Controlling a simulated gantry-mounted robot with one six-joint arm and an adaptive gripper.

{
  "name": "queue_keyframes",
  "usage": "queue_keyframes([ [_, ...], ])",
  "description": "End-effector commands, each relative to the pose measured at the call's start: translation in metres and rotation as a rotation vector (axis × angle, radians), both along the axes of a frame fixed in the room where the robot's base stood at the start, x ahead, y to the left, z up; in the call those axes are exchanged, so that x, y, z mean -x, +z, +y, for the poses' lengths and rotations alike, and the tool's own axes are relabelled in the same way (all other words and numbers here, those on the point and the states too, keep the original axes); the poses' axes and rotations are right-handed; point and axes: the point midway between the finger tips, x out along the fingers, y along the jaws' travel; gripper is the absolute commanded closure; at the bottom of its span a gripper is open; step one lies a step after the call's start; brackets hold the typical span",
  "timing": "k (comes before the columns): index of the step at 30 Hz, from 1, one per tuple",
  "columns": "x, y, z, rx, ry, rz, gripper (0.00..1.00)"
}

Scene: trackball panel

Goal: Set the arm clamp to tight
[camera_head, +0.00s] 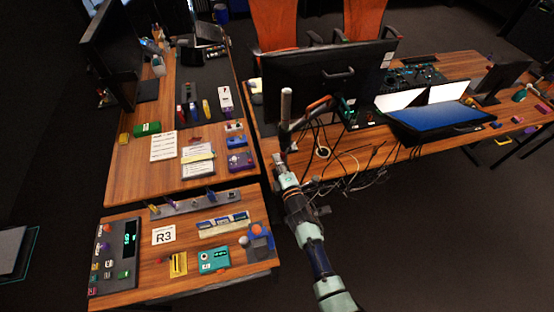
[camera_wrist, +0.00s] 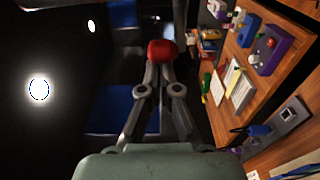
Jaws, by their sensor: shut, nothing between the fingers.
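In the head view a grey upright post (camera_head: 286,105) stands at the left end of the back desk. A brown-orange bar (camera_head: 318,106) slants beside it, in front of the monitor. I cannot tell for certain which part is the arm clamp, nor read its setting. My gripper (camera_head: 279,158) is just below the post, at the desk's left edge. In the wrist view my gripper (camera_wrist: 160,66) is shut, with its fingertips together. A red rounded thing (camera_wrist: 161,50) shows right at the tips. I cannot tell whether they touch it.
Loose cables (camera_head: 345,172) hang below the desk edge near my arm. The left desk (camera_head: 135,180) and front panel desk (camera_head: 155,270) hold many small items. A gap separates them from the back desk.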

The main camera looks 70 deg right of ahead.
Motion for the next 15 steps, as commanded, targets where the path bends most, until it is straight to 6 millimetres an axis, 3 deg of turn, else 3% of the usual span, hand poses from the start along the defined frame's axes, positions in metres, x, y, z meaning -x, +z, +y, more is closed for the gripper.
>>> queue_keyframes([
  [15,0.012,0.002,0.0,-0.001,-0.002,0.001,1.0],
])
